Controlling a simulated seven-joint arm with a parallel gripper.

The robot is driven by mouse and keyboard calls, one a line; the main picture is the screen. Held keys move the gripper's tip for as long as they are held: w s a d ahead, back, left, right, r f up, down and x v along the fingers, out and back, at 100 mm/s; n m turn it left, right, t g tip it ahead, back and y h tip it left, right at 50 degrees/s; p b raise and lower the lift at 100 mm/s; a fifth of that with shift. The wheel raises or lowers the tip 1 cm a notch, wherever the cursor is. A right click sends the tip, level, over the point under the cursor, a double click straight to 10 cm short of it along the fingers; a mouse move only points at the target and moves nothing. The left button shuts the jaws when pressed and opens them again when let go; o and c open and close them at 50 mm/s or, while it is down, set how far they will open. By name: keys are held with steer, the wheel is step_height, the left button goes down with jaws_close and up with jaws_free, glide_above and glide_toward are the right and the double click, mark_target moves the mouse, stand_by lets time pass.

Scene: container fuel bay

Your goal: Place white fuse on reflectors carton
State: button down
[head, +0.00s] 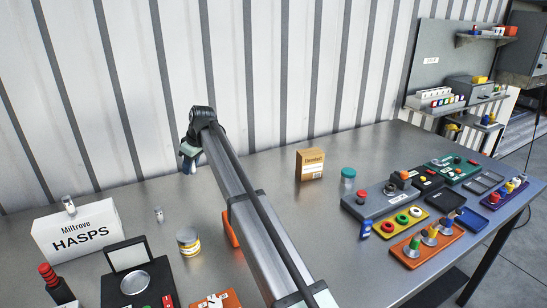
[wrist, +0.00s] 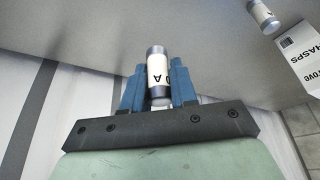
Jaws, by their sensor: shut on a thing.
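My gripper (wrist: 158,88) is shut on a white fuse (wrist: 157,68), a small cylinder with metal end caps and a dark letter A on its white label. The fuse sits between the two blue fingers. In the head view my gripper (head: 188,155) is held above the back left of the table, near the corrugated wall, and the fuse is hard to make out. No box reads clearly as reflectors. An orange-brown carton (head: 310,164) stands upright at the table's back middle, its print too small to read. My gripper is to its left and apart from it.
A white HASPS box (head: 77,232) stands at left with a small cylinder (head: 69,205) on top. Another small cylinder (head: 160,215) and a jar (head: 188,242) stand nearby. A teal-lidded jar (head: 348,175) is right of the carton. Several trays crowd the right side.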

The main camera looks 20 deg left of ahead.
steer(key=w+d+r+m+t, duration=0.1)
steer(key=w+d+r+m, duration=0.25)
steer(key=w+d, duration=1.15)
step_height(320, 180, up, 8)
steer(key=m+t+h, duration=0.1)
steer(key=m+t, duration=0.1)
steer(key=m, duration=0.2)
glide_above(309, 151)
steer(key=shift+m, duration=0.25)
steer(key=shift+w+f, duration=0.2)
steer(key=shift+f, duration=4.65)
steer(key=shift+f, duration=0.1)
steer(key=c, duration=0.9)
jaws_free()
steer(key=v, duration=1.2)
steer(key=shift+w+a+r, duration=0.1)
steer(key=shift+w+r, duration=0.05)
steer(key=shift+r, duration=0.05)
